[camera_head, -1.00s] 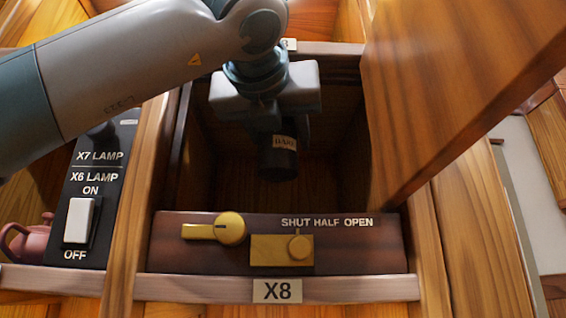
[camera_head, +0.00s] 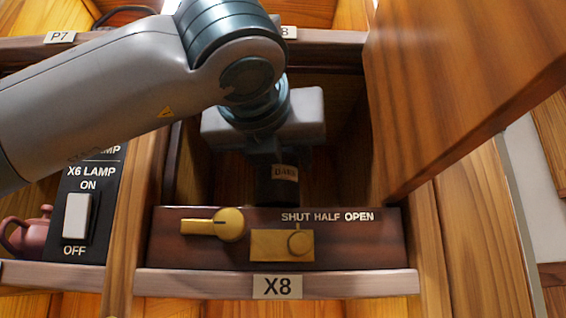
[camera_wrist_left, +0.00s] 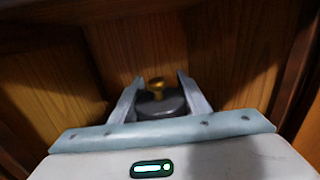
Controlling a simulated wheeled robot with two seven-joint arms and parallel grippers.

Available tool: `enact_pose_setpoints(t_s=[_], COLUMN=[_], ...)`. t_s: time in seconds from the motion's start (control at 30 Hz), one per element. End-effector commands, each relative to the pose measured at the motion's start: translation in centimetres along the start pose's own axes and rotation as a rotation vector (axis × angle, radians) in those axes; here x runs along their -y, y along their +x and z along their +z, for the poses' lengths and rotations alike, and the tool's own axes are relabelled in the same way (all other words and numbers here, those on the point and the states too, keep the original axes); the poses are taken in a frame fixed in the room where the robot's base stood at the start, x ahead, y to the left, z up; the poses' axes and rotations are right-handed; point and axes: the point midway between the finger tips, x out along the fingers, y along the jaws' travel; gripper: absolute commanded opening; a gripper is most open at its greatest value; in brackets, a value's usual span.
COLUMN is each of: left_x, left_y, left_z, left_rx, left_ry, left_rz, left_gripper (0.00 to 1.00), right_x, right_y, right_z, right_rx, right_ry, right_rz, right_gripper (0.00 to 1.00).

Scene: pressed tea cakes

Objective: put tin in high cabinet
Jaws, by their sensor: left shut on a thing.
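The tin (camera_head: 284,186) is dark and cylindrical, with a tan label whose lettering is too small to read surely. My left gripper (camera_head: 281,160) is shut on the tin and holds it inside the X8 cabinet (camera_head: 335,170), behind the brown front panel. The panel hides the tin's bottom, so I cannot tell whether it touches the cabinet floor. In the left wrist view the tin (camera_wrist_left: 160,104) shows its dark lid and gold knob between the two fingers (camera_wrist_left: 159,98). My right gripper is not in view.
The cabinet door (camera_head: 450,85) stands open on the right. The front panel (camera_head: 360,242) carries a brass latch (camera_head: 228,224) and a slider plate (camera_head: 282,245) marked SHUT HALF OPEN. A lamp switch (camera_head: 78,215) and a reddish teapot (camera_head: 30,235) are at the left.

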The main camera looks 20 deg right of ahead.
Motion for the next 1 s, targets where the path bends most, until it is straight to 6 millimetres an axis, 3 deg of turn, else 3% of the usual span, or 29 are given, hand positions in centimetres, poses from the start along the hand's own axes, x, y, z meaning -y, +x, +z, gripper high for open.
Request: enact_pose_setpoints(t_s=[0.17,0.7,0.73,0.8,1.0], left_x=[-0.1,-0.1,-0.1,-0.1,-0.1], left_y=[0.3,0.4,0.4,0.4,0.4], left_z=[-0.7,-1.5,-1.4,-1.4,-1.4], left_rx=[0.000,0.000,0.000,0.000,0.000], left_ry=[0.001,0.000,0.000,0.000,0.000], left_rz=[0.000,0.000,0.000,0.000,0.000], left_gripper=[0.15,0.15,0.47,0.61,0.61], right_x=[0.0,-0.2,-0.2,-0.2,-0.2], right_y=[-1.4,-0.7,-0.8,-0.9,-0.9], right_z=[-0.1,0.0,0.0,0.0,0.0], right_rx=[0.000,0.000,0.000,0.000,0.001], right_ry=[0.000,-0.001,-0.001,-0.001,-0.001], right_rz=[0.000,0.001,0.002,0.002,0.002], right_gripper=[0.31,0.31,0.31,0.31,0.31])
